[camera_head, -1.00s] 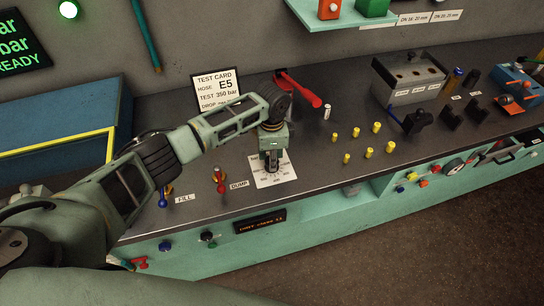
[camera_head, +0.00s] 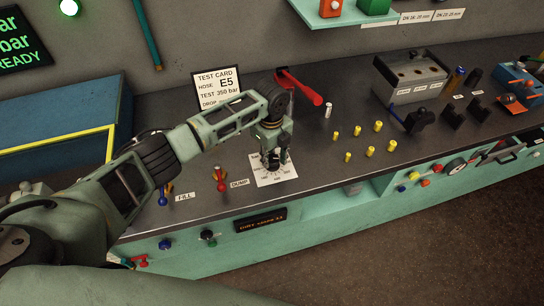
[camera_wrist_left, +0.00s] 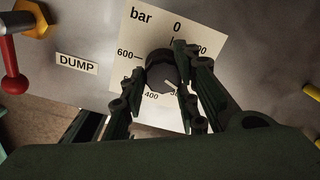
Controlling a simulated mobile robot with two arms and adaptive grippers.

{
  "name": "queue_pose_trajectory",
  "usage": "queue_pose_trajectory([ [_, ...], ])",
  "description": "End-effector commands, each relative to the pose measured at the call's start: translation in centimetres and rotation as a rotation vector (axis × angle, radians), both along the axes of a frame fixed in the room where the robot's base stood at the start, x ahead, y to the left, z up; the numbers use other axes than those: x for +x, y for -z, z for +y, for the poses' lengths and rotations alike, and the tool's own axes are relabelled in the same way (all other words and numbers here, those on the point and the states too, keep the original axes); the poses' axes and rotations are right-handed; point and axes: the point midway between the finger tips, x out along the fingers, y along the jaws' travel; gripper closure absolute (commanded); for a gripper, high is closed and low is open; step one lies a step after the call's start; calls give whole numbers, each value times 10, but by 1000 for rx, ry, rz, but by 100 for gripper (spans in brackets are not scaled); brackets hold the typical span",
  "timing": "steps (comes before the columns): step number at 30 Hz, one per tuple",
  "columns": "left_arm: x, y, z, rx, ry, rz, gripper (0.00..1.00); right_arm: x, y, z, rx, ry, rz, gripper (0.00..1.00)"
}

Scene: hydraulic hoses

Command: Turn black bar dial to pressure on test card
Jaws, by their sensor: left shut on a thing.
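The black bar dial (camera_wrist_left: 163,72) sits on a white scale plate (camera_wrist_left: 200,30) marked in bar, with 0 at the top and 600 at the left. A pale mark on the dial's lower right edge points down between the 400 and the partly hidden 300. My left gripper (camera_head: 273,160) points down over the plate and is shut on the dial; its fingers (camera_wrist_left: 160,88) stand at either side of it and hide part of the scale. The test card (camera_head: 217,88) behind reads hose E5, test 350 bar. My right gripper is not in view.
A red lever (camera_head: 303,88) lies behind my left gripper. Red-handled DUMP (camera_head: 220,180) and blue-handled FILL (camera_head: 163,195) valves stand to the left. Several yellow pegs (camera_head: 368,151) stand to the right. A small display (camera_head: 260,220) is on the bench front.

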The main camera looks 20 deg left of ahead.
Motion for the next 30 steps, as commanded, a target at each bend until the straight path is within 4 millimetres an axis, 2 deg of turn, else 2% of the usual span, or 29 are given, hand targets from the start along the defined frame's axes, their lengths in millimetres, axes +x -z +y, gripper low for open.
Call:
queue_pose_trajectory([
  [1, -6, 6, 0, 1, 46, 17, 98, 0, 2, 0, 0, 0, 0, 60],
  [18, -3, 6, 5, 1, 564, 18, 98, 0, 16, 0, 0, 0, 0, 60],
  [30, -1, 5, 7, 3, 780, 17, 98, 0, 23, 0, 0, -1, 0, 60],
])
